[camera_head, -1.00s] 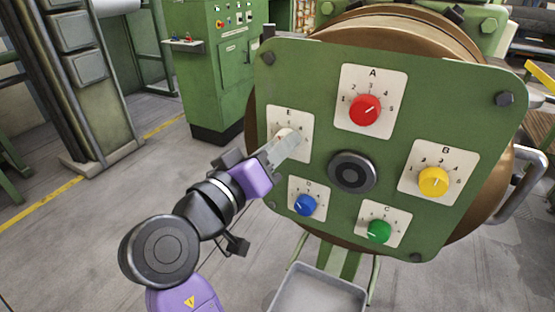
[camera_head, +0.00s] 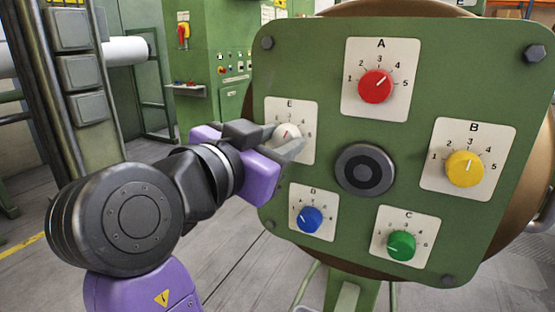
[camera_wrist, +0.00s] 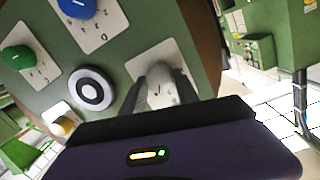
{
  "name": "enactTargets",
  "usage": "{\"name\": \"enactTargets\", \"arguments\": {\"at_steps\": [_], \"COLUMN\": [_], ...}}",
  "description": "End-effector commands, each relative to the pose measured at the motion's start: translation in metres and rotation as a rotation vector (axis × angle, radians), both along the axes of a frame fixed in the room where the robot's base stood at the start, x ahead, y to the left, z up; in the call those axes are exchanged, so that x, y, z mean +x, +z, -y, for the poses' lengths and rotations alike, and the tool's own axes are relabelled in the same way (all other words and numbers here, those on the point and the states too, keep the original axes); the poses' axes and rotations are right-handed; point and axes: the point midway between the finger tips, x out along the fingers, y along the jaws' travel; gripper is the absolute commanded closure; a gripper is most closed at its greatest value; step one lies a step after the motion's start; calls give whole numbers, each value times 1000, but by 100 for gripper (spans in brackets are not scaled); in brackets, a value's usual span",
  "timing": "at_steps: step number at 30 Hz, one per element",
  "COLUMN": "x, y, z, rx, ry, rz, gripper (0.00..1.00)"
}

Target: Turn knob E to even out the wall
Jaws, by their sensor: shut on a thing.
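Knob E (camera_head: 287,133) is a white dial on a pale plate (camera_head: 303,112) at the left of the green panel (camera_head: 320,60). My gripper (camera_head: 290,145) reaches it from the left and below, and its jaws are shut on the knob. In the wrist view the white knob (camera_wrist: 158,97) sits between the two grey fingers, with a small reddish mark on its face. The fingers and wrist hide part of the plate's numbers in the head view. The knob's exact setting is hard to read.
The red knob A (camera_head: 375,86), yellow knob B (camera_head: 464,168), green knob C (camera_head: 401,246) and blue knob D (camera_head: 309,219) surround a black centre disc (camera_head: 365,169). Knob D is close below my gripper. A green cabinet (camera_head: 215,60) stands behind at left.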

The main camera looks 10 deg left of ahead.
Motion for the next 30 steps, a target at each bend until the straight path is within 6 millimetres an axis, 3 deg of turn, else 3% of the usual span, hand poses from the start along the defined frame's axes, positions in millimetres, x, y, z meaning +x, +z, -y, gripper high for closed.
{"name": "enactTargets", "arguments": {"at_steps": [12,30], "x": [0,0], "y": [-2,0], "z": [2,2], "rx": [193,224], "ry": [-2,-4], "rz": [69,80], "gripper": [100,100]}}
